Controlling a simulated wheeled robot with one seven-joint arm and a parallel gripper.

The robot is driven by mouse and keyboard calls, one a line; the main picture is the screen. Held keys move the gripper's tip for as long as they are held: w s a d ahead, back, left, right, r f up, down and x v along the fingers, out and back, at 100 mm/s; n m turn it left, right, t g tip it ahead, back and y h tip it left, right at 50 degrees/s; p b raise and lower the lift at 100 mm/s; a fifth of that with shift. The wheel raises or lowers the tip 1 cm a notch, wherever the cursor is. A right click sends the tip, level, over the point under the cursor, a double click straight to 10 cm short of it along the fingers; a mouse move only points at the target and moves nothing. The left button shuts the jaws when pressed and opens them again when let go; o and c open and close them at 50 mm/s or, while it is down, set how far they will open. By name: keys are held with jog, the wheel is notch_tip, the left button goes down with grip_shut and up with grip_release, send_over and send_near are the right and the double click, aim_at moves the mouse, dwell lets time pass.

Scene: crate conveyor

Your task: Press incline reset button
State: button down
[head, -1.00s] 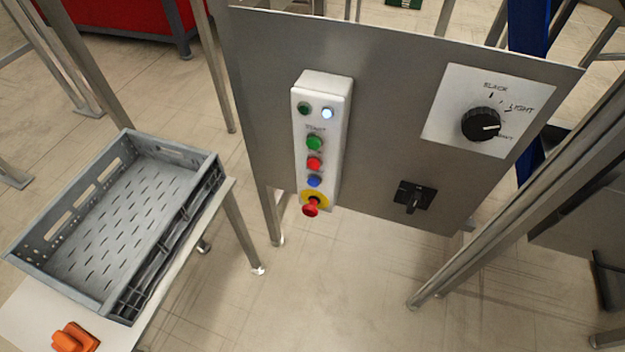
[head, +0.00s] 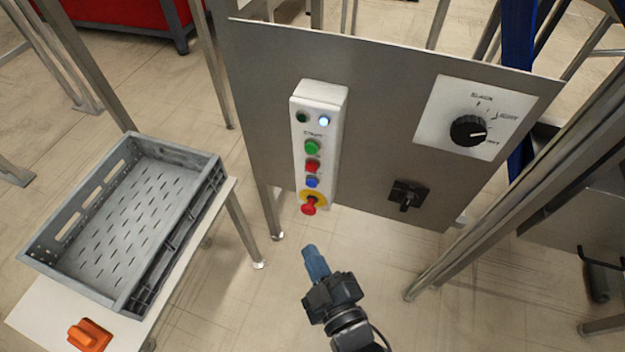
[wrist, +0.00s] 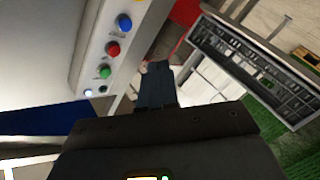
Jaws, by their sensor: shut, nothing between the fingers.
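A white control box (head: 319,145) is mounted on a grey metal panel (head: 385,100). It carries a dark green lamp, a lit white-blue lamp, a green button (head: 312,147), a red button (head: 312,166), a blue button (head: 312,182) and a red emergency knob on a yellow ring (head: 309,205). The blue button (wrist: 125,21), red button (wrist: 113,48) and green button (wrist: 105,72) also show in the wrist view. My gripper (head: 313,258) is shut and empty, below the box and apart from it. In the wrist view the fingers (wrist: 157,80) point past the box's side.
A black rotary selector (head: 468,130) and a black switch (head: 407,195) sit on the panel's right. A grey crate (head: 190,235) stands on a white table at left, near an orange object (head: 89,335). Metal legs flank the panel.

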aim_at(311, 184)
jog(key=w+a, duration=0.1)
jog(key=w+a+n, duration=0.1)
jog(key=w+a+n+y, duration=0.1)
jog(key=w+a, duration=0.1)
jog(key=shift+r, duration=0.25)
jog(key=w+d+p, duration=0.2)
jog(key=w+p, duration=0.1)
jog(key=w, duration=0.5)
jog(key=shift+d, duration=0.35)
jog(key=shift+w, duration=0.2)
dwell(1.7)
jog(key=shift+w+d, duration=0.2)
jog(key=shift+w, duration=0.15)
